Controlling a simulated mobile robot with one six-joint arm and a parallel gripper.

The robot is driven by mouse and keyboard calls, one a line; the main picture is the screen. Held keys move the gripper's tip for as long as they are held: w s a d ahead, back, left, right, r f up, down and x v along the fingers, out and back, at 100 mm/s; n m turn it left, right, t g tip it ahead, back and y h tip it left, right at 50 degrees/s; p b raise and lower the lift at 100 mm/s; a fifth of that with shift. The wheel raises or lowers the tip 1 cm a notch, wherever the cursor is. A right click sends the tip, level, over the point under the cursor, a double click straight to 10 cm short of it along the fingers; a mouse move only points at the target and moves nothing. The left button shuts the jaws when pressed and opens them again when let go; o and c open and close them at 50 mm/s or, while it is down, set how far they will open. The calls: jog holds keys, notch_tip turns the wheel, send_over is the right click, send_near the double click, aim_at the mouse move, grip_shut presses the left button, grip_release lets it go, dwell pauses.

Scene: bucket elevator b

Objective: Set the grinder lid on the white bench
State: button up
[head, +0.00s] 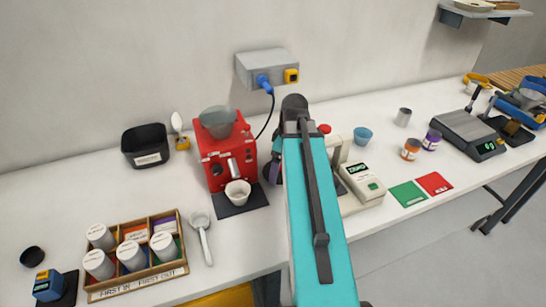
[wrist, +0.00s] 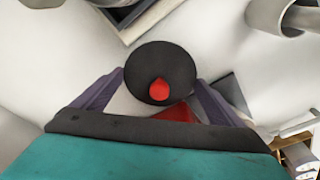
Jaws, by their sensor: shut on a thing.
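The grinder lid (wrist: 150,58) is a dark round disc with a red knob, seen in the wrist view between my two purple-grey fingers. My gripper (wrist: 161,76) is shut on it. In the head view my teal arm hides most of the gripper and the lid. The white bench (head: 95,195) runs across the head view along the wall. The red grinder (head: 227,160) stands on it left of my arm, with a grey hopper on top and a white cup in front. I cannot tell the lid's height above the bench.
A wooden rack (head: 140,285) of jars and a scoop (head: 204,237) lie left of my arm. A black bin (head: 146,146) stands at the back. A white device (head: 365,182), green card (head: 407,194) and scale (head: 467,135) are on the right.

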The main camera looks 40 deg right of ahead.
jog(key=shift+w+d, duration=0.15)
jog(key=shift+w, duration=0.75)
jog(key=shift+w, duration=0.1)
jog(key=shift+w+d+r+p, duration=0.15)
jog(key=shift+w+p, duration=0.25)
jog(key=shift+w, duration=0.5)
jog(key=shift+w+d+f+p, duration=0.15)
jog(key=shift+w+p, duration=0.25)
jog(key=shift+w, duration=0.5)
jog(key=shift+f+p, duration=0.35)
jog(key=shift+f, duration=0.25)
jog(key=shift+f, duration=0.15)
jog(key=o, duration=0.9)
jog(key=shift+r, duration=0.35)
notch_tip(320, 180, up, 12)
jog(key=s+b, duration=0.1)
jog(key=b, duration=0.1)
jog(key=shift+s+d+f, duration=0.2)
jog(key=shift+d+f, duration=0.05)
jog(key=shift+d, duration=0.15)
